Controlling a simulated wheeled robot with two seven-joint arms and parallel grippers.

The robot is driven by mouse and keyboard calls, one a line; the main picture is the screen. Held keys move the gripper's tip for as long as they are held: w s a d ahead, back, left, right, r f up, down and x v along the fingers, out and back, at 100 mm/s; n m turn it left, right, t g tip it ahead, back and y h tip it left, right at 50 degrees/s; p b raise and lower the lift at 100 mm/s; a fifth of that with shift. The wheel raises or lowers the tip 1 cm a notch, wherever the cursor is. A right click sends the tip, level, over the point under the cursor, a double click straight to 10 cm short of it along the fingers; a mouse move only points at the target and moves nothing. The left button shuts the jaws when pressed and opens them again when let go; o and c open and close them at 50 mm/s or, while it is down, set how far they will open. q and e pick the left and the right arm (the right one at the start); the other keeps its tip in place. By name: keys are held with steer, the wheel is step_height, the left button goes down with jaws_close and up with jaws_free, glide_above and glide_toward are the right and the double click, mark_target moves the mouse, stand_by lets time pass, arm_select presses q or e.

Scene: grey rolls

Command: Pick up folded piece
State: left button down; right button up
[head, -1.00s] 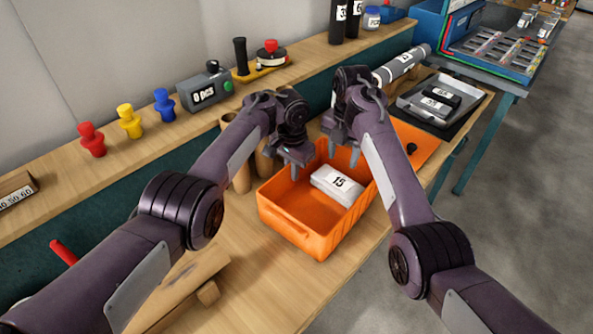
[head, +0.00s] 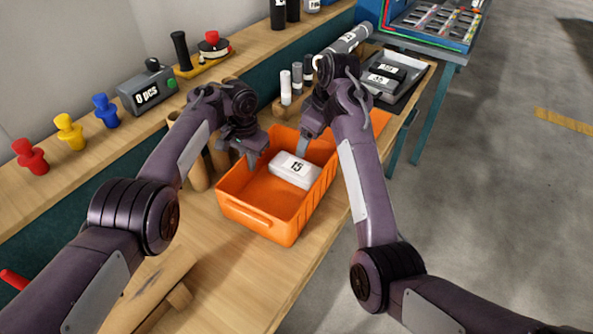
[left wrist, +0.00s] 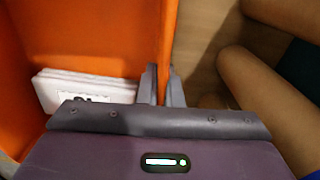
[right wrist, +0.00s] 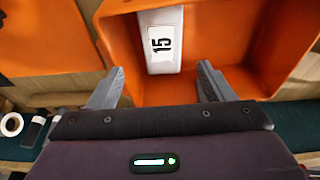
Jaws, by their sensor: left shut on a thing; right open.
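The folded piece (head: 292,173) is a white, flat bundle labelled 15. It lies in an orange crate (head: 262,222) on the wooden bench. It also shows in the left wrist view (left wrist: 110,89) and the right wrist view (right wrist: 160,65). My left gripper (head: 251,162) is shut on the crate's left wall, with a finger on each side of it. It stands apart from the folded piece. My right gripper (right wrist: 160,72) is open, with its fingers spread towards the folded piece from its far side.
Brown rolls (head: 198,165) stand on the bench left of the crate. A grey roll (head: 345,40) and a grey tray (head: 408,67) with labelled pieces lie behind. A counter box (head: 147,90) and coloured knobs sit on the shelf.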

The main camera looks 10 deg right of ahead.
glide_above(297, 166)
steer(key=s+d, duration=0.2)
steer(key=x, duration=0.4)
steer(key=d+x, duration=0.1)
steer(key=x, duration=0.1)
steer(key=shift+s+d+f, duration=0.1)
steer(key=shift+s, duration=0.15)
steer(key=shift+a+x, duration=0.15)
steer(key=shift+x, duration=1.3)
steer(key=shift+a+x, duration=0.15)
steer(key=shift+x, duration=1.3)
steer(key=shift+w, duration=0.2)
steer(key=c, duration=0.8)
step_height(297, 166, up, 18)
steer(key=shift+r, duration=0.2)
arm_select(q)
steer(key=c, duration=1.5)
jaws_free()
step_height(297, 166, up, 8)
steer(key=shift+f, duration=0.2)
